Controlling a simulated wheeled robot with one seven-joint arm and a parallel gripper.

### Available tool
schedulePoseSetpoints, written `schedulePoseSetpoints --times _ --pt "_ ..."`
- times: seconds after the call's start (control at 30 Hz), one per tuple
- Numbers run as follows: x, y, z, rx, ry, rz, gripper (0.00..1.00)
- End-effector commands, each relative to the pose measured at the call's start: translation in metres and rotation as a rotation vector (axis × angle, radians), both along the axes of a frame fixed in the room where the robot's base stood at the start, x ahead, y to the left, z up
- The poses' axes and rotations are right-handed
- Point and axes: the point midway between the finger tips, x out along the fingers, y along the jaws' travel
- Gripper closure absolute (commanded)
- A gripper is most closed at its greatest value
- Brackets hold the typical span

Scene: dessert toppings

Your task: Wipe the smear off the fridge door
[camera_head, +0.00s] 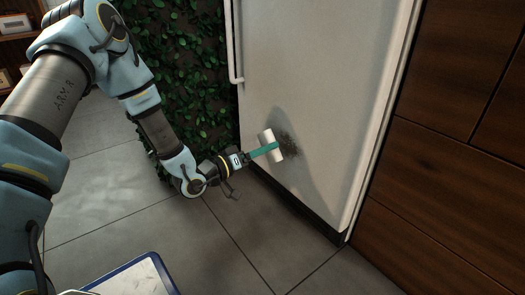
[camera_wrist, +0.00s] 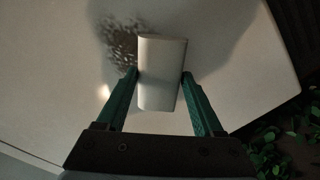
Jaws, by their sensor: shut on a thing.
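The white fridge door (camera_head: 325,75) stands upright ahead of me. A dark speckled smear (camera_head: 288,141) is low on the door; it also shows in the wrist view (camera_wrist: 118,38) at upper left. My gripper (camera_head: 272,149) has teal fingers shut on a white block-shaped wiper (camera_head: 267,137). In the wrist view the wiper (camera_wrist: 161,75) sits between both fingertips. It is at the smear's left side in the head view and overlaps part of it. I cannot tell whether the wiper touches the door.
A leafy green wall (camera_head: 185,70) is left of the fridge. Brown wood cabinets (camera_head: 440,180) stand to its right. A blue-rimmed white tray (camera_head: 135,275) is at the bottom. The grey tiled floor (camera_head: 225,240) in front of the fridge is clear.

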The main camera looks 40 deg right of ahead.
Motion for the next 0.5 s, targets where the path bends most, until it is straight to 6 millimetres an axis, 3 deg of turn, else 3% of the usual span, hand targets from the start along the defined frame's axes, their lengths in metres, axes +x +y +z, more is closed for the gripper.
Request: schedulePoseSetpoints --times 0.5 --pt "-0.0003 -0.0033 0.0 -0.001 0.0 -0.001 0.76"
